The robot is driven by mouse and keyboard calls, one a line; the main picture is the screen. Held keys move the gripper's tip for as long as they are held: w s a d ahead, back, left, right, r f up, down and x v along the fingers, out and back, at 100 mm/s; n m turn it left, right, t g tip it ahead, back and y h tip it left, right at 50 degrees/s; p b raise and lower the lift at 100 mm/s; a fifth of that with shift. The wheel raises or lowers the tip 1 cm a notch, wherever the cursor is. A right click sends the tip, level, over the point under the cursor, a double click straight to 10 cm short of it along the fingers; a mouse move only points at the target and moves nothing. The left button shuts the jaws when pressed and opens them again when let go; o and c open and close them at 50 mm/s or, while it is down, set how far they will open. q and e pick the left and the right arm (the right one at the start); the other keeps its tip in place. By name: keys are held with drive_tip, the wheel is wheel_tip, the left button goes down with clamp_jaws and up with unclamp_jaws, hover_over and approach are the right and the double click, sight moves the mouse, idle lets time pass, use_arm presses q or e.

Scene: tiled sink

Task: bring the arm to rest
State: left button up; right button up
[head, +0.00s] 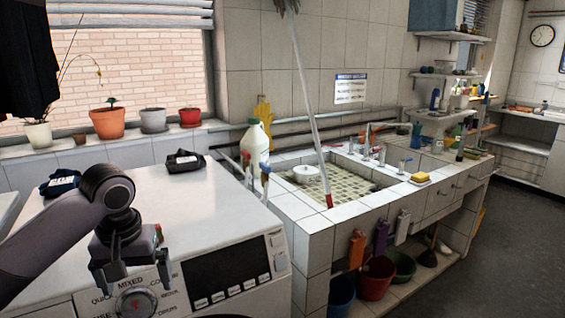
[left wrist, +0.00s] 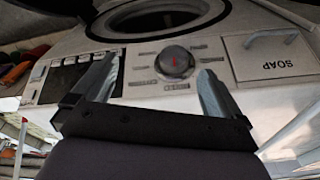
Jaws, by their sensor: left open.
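My left gripper (head: 133,279) is open and empty in the head view, in front of the washing machine's control panel. The washing machine (head: 200,210) is white, with a dark display and a round dial (head: 137,302) just below the fingertips. In the left wrist view the two fingers (left wrist: 155,80) stand apart, with the dial (left wrist: 175,60) between and beyond them. I cannot tell whether a finger touches the panel. My right gripper is in neither view.
Dark cloth-like items (head: 185,161) lie on the machine top. The tiled sink (head: 335,185) adjoins on the right, with a mop (head: 310,100) leaning in it and a white jug (head: 255,142) beside it. Buckets (head: 375,278) stand below. Floor (head: 500,240) at right is clear.

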use_arm(q)
drive_tip(key=s+d+f+m+t+h, duration=0.1)
drive_tip(key=s+d+f+m, duration=0.2)
drive_tip(key=s+d+f, duration=0.4)
drive_tip(key=s+d+f+m+h, duration=0.25)
drive_tip(key=s+f, duration=0.25)
drive_tip(key=f, duration=0.4)
drive_tip(key=s+a+f+t+y, duration=0.15)
drive_tip(key=s+a, duration=0.25)
drive_tip(key=s, duration=0.4)
drive_tip(key=s+a+f+y, duration=0.1)
drive_tip(key=s+a+f, duration=0.15)
drive_tip(key=s, duration=0.65)
drive_tip(key=w+d+f+t+h, duration=0.1)
drive_tip(key=w+d+f+t, duration=0.1)
drive_tip(key=w+f+t, duration=0.5)
drive_tip(key=shift+w+d+f+h, duration=0.15)
drive_tip(key=shift+d+f+h, duration=0.2)
drive_tip(key=shift+f, duration=0.5)
